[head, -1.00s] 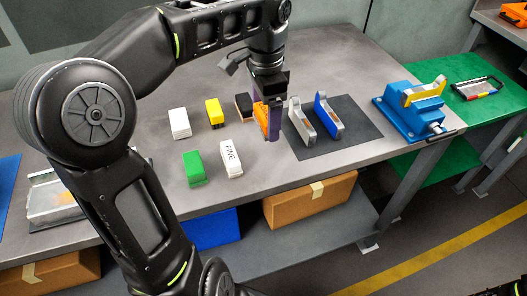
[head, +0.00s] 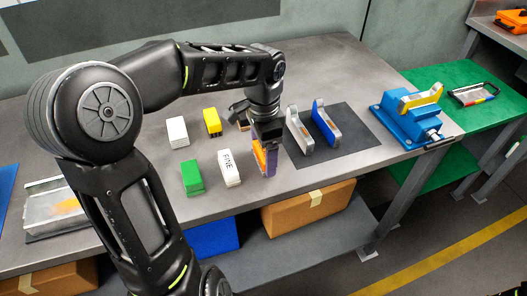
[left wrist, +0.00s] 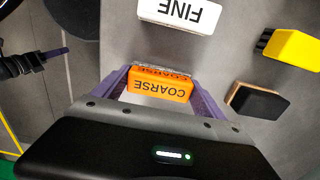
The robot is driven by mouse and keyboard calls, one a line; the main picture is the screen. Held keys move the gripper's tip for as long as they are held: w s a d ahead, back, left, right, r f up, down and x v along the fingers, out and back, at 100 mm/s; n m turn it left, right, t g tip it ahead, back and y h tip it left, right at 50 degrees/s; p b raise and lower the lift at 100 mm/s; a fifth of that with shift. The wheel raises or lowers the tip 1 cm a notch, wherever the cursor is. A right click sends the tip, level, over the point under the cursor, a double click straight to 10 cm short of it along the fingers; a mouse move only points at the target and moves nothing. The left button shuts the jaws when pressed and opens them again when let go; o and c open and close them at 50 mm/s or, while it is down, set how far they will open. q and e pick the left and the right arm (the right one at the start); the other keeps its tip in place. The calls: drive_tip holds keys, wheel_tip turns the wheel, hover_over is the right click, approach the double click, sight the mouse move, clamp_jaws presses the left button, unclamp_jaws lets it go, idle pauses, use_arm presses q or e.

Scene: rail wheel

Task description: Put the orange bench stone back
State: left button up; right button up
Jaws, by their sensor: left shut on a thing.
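The orange bench stone, marked COARSE, (left wrist: 160,85) is between the purple fingers of my left gripper (left wrist: 162,88), which is shut on it. In the head view my left gripper (head: 265,162) points down near the front part of the bench, right of the white FINE stone (head: 230,168). A strip of the orange stone (head: 259,155) shows beside a finger there. Whether its lower end touches the bench is unclear. The FINE stone also shows in the left wrist view (left wrist: 180,14). My right gripper (left wrist: 55,51) seems to show at that view's left edge, its jaws unclear.
A green block (head: 191,178), a white block (head: 177,131) and a yellow brush-like block (head: 212,122) stand left on the bench. A brown-black block (left wrist: 258,103) lies near. Grey and blue holders (head: 327,125) stand on a dark mat (head: 352,144). A blue vise (head: 408,120) is farther right.

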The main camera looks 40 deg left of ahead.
use_arm(q)
drive_tip(key=shift+f, duration=0.2)
drive_tip(key=shift+f, duration=0.15)
drive_tip(key=o, duration=1.5)
drive_tip(key=shift+o, duration=0.2)
